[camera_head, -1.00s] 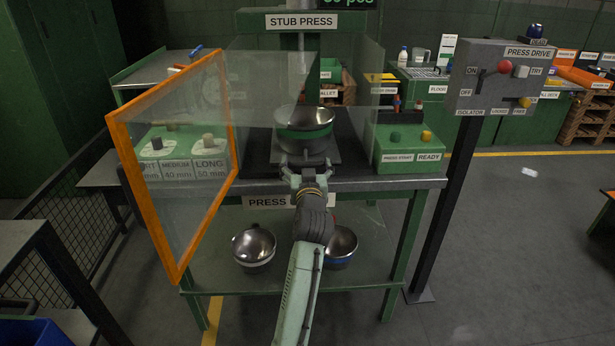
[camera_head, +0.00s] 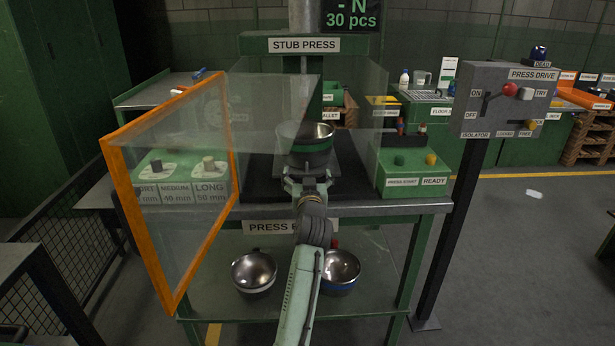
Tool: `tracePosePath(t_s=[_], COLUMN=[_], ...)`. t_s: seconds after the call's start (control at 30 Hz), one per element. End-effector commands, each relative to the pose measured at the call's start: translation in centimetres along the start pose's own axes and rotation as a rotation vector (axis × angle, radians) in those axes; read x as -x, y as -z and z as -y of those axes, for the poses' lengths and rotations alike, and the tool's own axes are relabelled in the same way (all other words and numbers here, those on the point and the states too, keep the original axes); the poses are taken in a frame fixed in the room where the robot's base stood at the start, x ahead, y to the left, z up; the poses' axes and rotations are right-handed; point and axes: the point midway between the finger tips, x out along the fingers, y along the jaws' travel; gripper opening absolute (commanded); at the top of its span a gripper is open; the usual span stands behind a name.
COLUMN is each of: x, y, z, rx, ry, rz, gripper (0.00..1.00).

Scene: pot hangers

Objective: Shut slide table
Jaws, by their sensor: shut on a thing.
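The stub press (camera_head: 304,45) stands ahead with a steel bowl with a green band (camera_head: 306,149) inside it. The bowl sits on the slide table (camera_head: 345,177), a dark plate partly hidden by the bowl and my gripper. My gripper (camera_head: 308,178) is at the front of the slide table, just below the bowl, and is shut on its front part. The exact grip, probably on a handle, is hidden by the gripper itself.
An orange-framed clear guard door (camera_head: 108,160) stands open at the left. A green control box (camera_head: 412,165) with buttons stands at the right. Two bowls, left (camera_head: 254,272) and right (camera_head: 340,270), are on the lower shelf. The press drive post (camera_head: 455,210) stands further right.

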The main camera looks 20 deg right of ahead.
Motion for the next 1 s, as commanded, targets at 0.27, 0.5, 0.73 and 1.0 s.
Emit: tracePosePath(t_s=[0.27, 0.5, 0.73, 1.0], x=[-0.1, 0.2, 3.5, 9.1], y=[0.1, 0.0, 0.0, 0.0], z=[0.4, 0.2, 0.2, 0.3], rx=[-0.001, 0.0, 0.002, 0.002], ry=[0.006, 0.003, 0.003, 0.005], rz=[-0.002, -0.001, -0.002, -0.001], gripper=[0.92, 0.92, 0.92, 0.92])
